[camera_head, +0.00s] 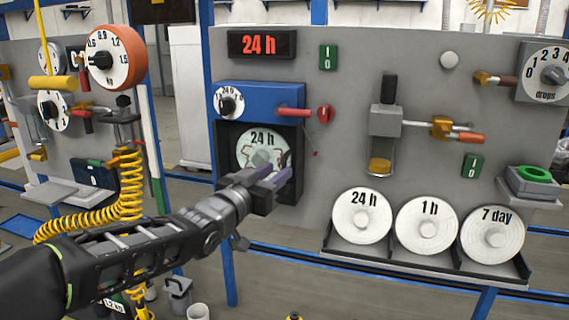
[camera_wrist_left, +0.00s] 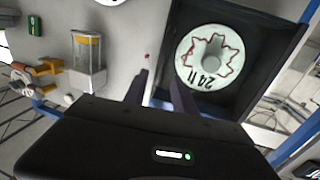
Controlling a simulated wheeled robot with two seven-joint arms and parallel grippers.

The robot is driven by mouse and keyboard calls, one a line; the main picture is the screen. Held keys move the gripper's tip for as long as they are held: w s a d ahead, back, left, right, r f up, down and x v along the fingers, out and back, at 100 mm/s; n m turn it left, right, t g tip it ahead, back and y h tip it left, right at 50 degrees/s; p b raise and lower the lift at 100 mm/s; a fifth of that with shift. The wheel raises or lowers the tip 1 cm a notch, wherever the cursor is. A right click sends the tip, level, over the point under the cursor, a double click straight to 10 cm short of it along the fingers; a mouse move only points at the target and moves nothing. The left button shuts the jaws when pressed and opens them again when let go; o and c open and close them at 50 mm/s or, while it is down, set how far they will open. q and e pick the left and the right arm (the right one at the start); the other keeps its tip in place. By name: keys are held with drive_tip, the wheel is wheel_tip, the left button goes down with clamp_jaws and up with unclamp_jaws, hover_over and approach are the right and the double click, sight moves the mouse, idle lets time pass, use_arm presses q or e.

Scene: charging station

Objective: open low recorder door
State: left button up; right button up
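The recorder on the grey panel has a blue upper housing (camera_head: 262,92) with a small dial and a red handle (camera_head: 296,112) at its right. Below it is a black square recess (camera_head: 228,150) holding a white 24 h disc (camera_head: 258,142). The disc also shows in the left wrist view (camera_wrist_left: 193,72), inside the black recess (camera_wrist_left: 255,40). I cannot make out a separate low door or whether one covers the disc. My left gripper (camera_head: 282,176) is in front of the recess's lower right part, fingers apart and empty. In the wrist view its fingertips (camera_wrist_left: 158,82) point towards the recess's edge.
A rack (camera_head: 400,262) with 24 h, 1 h and 7 day discs is to the right of my left gripper. A yellow coiled hose (camera_head: 128,185) hangs left, near my arm.

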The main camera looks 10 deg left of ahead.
sight(283, 167)
use_arm(q)
drive_tip(key=shift+p+x, duration=0.55)
drive_tip(key=shift+x, duration=1.75)
clamp_jaws()
